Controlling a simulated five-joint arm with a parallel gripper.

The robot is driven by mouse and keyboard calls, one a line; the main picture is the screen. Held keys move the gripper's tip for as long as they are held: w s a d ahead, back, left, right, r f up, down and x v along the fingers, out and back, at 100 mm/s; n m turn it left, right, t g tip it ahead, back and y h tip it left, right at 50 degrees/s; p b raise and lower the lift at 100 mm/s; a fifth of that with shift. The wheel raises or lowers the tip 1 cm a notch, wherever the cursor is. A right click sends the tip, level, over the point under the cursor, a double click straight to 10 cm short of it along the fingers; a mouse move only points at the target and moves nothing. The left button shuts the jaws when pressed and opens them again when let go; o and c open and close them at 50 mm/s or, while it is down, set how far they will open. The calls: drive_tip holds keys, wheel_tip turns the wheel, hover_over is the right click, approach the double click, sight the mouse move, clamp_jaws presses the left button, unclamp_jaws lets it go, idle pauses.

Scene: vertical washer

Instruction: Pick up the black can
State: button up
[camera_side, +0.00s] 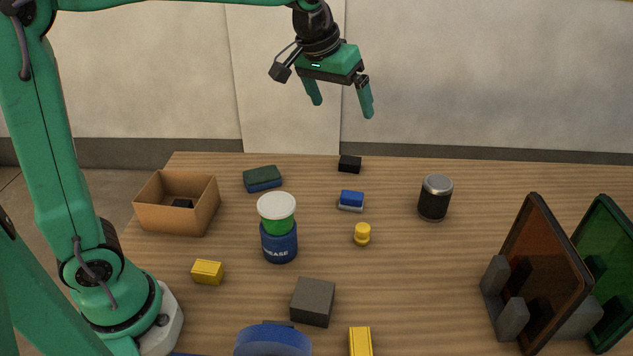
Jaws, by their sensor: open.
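The black can (434,198) with a silver lid stands upright on the right half of the wooden table. My gripper (343,108) is open and empty, high above the back of the table. It is up and to the left of the can in the picture and well apart from it. The whole can is in plain view.
A cardboard box (163,216) stands at the left. A blue grease tub (279,243) with a green and white top, a yellow knob (362,234), a blue block (351,200) and a grey block (313,302) lie mid-table. Tinted panels (548,280) stand at the right. Space around the can is clear.

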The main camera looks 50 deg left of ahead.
drive_tip(key=w+d+f+n, duration=0.1)
drive_tip(key=w+d+f, duration=0.2)
drive_tip(key=w, duration=0.3)
drive_tip(key=w+d+f, duration=0.3)
drive_tip(key=w+f, duration=0.1)
drive_tip(key=w, duration=0.3)
drive_tip(key=n+g, duration=0.1)
hover_over(438, 180)
drive_tip(key=s, duration=0.2)
drive_tip(key=f, duration=1.1)
drive_tip(key=shift+w+a, duration=0.25)
drive_tip(key=shift+w+d+f, duration=0.1)
drive_tip(key=shift+d+f, duration=0.05)
drive_tip(key=shift+f, duration=0.1)
drive_tip(key=shift+f, duration=0.1)
drive_tip(key=shift+x, duration=1.2)
drive_tip(key=shift+f, duration=0.1)
drive_tip(key=shift+x, duration=2.45)
drive_tip(key=shift+c, duration=0.3)
